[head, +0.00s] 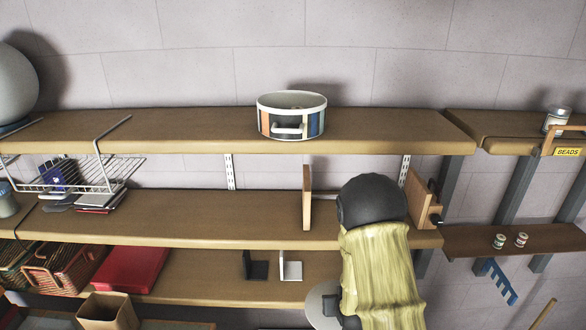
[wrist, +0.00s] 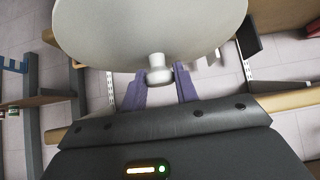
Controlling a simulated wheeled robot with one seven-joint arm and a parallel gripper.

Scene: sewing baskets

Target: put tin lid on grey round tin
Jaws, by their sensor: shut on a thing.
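The tin lid (wrist: 150,25) is a pale grey-white disc with a small knob (wrist: 158,68), seen large in the wrist view. My gripper (wrist: 160,84) has its two purple fingers shut on the knob. In the head view the lid's pale edge (head: 322,305) shows low in the middle, beside my arm, which hides the rest of it and the fingers. I cannot pick out a grey round tin for certain. A round, open, striped container (head: 291,118) with a white rim and handle stands on the top shelf.
The top shelf (head: 190,128) is clear around the striped container. A wooden upright (head: 306,197) and a wooden block (head: 425,204) stand on the middle shelf near my arm. A wire rack (head: 75,178) hangs at left. A red box (head: 130,269) lies on the lower shelf.

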